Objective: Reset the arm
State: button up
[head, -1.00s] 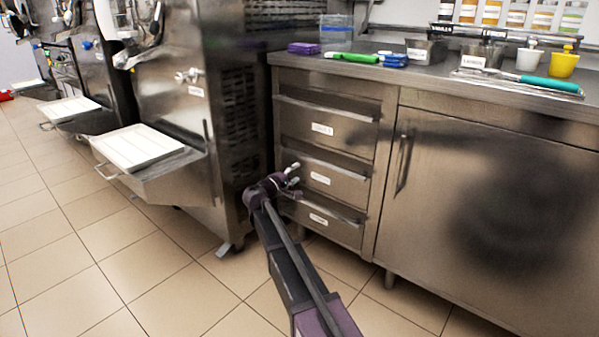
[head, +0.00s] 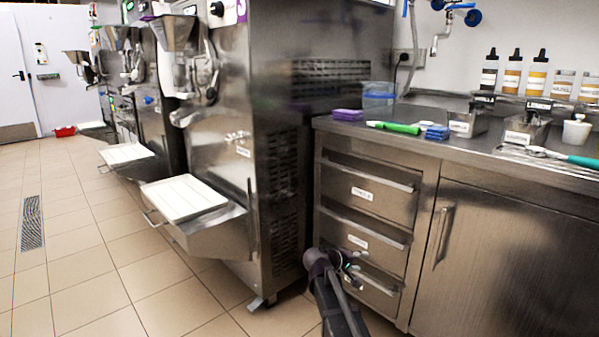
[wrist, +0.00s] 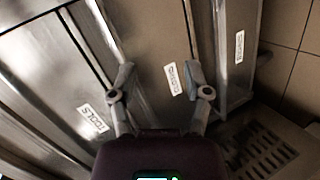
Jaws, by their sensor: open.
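My gripper (head: 352,264) is in front of the labelled drawers (head: 368,193) of the steel counter in the head view. In the wrist view my gripper (wrist: 158,85) shows its two fingers spread apart with nothing between them. The drawer fronts (wrist: 150,40) lie beyond the fingertips, one labelled TOOLS and another label showing between the fingers. Whether the fingertips touch a drawer front is hard to tell. All the drawers look closed. My arm reaches up from the bottom of the head view.
Left of the drawers stands a steel batch freezer (head: 255,110) with a white tray (head: 184,198) jutting out in front. The counter top (head: 465,145) holds a purple sponge (head: 347,114), a green-handled tool (head: 395,127) and labelled containers. The tiled floor (head: 90,240) at left is open.

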jog(key=s+d+m+g+y+p, duration=0.2)
jog(key=s+m+g+y+p, duration=0.25)
jog(key=s, duration=0.95)
jog(key=s+a+r+g+y+p, duration=0.1)
jog(key=s+a+r+y+p, duration=0.2)
jog(key=s, duration=0.4)
jog(key=s+a+g+y+p, duration=0.1)
jog(key=s+g+y+p, duration=0.1)
jog(key=s+y+p, duration=0.4)
notch_tip(320, 180, up, 37)
jog(key=h+p, duration=0.2)
jog(key=p, duration=3.4)
jog(key=shift+s, duration=0.2)
jog(key=shift+a+f+t, duration=0.1)
jog(key=shift+t, duration=0.15)
